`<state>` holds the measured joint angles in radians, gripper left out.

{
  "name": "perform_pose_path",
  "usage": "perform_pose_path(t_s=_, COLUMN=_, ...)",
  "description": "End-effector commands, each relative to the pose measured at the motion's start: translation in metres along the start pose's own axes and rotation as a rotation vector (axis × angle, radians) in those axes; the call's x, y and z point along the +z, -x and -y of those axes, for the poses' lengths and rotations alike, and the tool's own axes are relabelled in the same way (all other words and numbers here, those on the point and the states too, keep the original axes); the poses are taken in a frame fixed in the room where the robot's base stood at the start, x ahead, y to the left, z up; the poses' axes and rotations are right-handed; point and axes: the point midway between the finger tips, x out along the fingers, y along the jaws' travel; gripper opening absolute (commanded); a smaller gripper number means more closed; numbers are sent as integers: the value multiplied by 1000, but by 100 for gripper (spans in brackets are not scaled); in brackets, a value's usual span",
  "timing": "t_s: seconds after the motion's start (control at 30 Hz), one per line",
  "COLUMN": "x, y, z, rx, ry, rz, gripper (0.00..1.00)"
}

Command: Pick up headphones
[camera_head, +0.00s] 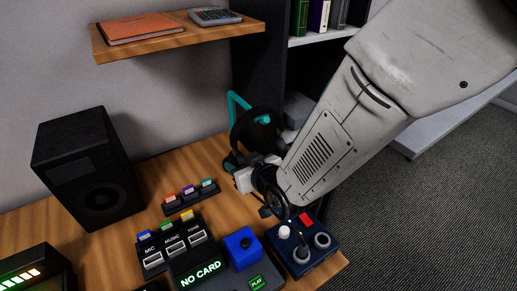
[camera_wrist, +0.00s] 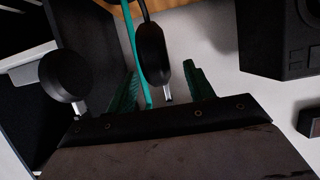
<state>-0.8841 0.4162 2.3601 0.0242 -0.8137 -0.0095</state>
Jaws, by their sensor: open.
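The black headphones (camera_head: 246,121) hang on a teal stand (camera_head: 238,99) at the back of the desk. In the wrist view, one dark ear cup (camera_wrist: 153,55) is near the middle and the other ear cup (camera_wrist: 63,75) is at the left. The teal stand (camera_wrist: 130,40) rises between them. My gripper (camera_head: 233,160) is close in front of the headphones, partly hidden by my wrist in the head view. Its two green fingers are apart in the wrist view (camera_wrist: 161,70), with the middle ear cup in line with the gap. I cannot tell whether they touch it.
A black speaker (camera_head: 88,167) stands at the left. A wooden shelf (camera_head: 180,40) overhangs the back. A dark bookcase (camera_head: 259,70) stands behind.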

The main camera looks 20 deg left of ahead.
Motion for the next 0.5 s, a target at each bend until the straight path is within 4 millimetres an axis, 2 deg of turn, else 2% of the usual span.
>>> perform_pose_path(t_s=0.3, x=-1, y=-44, z=-2, rx=1, ry=-1, rz=1, gripper=53)
perform_pose_path(t_s=0.5, x=-1, y=-54, z=-2, rx=1, ry=-1, rz=1, gripper=53)
